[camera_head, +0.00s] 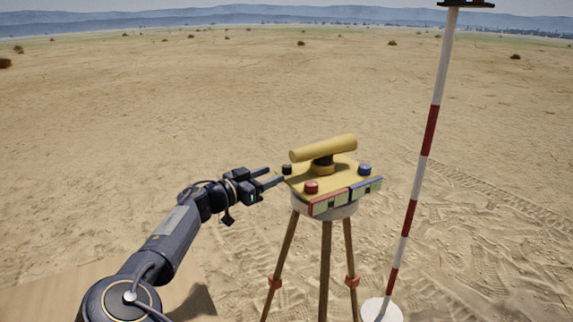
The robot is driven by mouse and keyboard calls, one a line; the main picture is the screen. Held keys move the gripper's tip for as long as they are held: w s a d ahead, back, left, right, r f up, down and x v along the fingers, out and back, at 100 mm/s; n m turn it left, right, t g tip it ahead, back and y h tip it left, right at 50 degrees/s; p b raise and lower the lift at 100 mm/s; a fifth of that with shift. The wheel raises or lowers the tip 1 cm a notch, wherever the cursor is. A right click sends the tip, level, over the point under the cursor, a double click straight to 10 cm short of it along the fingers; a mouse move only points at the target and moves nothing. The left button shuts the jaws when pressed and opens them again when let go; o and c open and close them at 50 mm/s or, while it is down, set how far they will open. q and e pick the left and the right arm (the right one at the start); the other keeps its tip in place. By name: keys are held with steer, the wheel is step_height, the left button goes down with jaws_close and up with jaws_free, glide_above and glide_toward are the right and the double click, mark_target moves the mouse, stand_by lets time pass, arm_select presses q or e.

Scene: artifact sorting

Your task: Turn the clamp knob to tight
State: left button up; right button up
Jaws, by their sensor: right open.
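A yellow instrument with a yellow tube (323,148) on top sits on a tripod (326,265). Its yellow top plate (338,176) bears a red knob (311,187), a blue knob (364,170) and a small black knob (287,169). I cannot tell from the picture which one is the clamp knob or how far any is turned. My right gripper (276,175) is open and empty, its fingers pointing right at the plate's left corner, close to the black knob. Whether a finger touches the knob is unclear. My left gripper is not in view.
Red-and-blue-edged panels (345,196) line the plate's front side. A red-and-white pole (423,150) rises from a white round base (381,311) right of the tripod. Orange collars sit on the tripod legs. Open sandy ground surrounds them.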

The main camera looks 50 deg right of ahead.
mark_target(283, 170)
steer(key=d, duration=0.2)
steer(key=d+p, duration=0.1)
steer(key=d, duration=0.1)
steer(key=s+d, duration=0.1)
steer(key=d, duration=0.1)
steer(key=shift+d, duration=0.4)
steer(key=c, duration=1)
